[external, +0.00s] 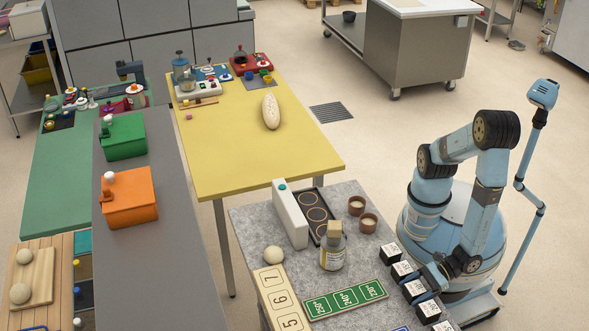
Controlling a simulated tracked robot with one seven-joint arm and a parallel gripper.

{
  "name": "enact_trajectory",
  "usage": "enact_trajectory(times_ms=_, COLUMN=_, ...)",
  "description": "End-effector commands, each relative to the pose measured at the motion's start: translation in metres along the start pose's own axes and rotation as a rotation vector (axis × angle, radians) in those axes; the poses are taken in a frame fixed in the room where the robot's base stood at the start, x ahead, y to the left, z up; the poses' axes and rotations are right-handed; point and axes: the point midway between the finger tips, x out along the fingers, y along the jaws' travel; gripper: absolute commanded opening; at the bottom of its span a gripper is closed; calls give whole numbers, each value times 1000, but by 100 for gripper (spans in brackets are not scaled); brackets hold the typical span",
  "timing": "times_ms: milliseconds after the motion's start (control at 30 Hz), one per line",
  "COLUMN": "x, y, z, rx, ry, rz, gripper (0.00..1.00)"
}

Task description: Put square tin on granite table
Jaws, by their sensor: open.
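The granite table (240,228) is the grey speckled top at the front centre, partly covered by several objects. I cannot pick out a square tin for certain. Several small black blocks with white labelled tops (402,269) stand in a row along the table's right side. My gripper (436,279) is low at this row, close beside the blocks. It is open, and I see nothing held in it. The fingertips are small and partly hidden, so I cannot tell whether they touch a block.
The granite table carries a white upright box (290,214), a dark ringed tray (322,207), a bottle (333,250), two brown cups (368,223), a dough ball (274,254), a number board (281,298) and a green temperature panel (345,299). A yellow table (240,150) stands behind.

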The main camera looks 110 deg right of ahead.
Motion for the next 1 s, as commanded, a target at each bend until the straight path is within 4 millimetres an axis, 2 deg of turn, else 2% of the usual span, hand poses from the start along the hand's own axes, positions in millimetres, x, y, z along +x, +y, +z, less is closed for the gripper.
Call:
enact_trajectory(times_ms=300, x=-61, y=1, z=0, rx=1, ry=1, rz=4, gripper=79)
enact_trajectory(times_ms=500, x=-91, y=0, z=0, rx=1, ry=0, rz=2, gripper=79)
enact_trajectory(times_ms=700, x=-106, y=0, z=0, rx=0, ry=1, rz=2, gripper=79)
enact_trajectory(times_ms=1000, x=-108, y=-1, z=1, rx=4, ry=1, rz=-3, gripper=79)
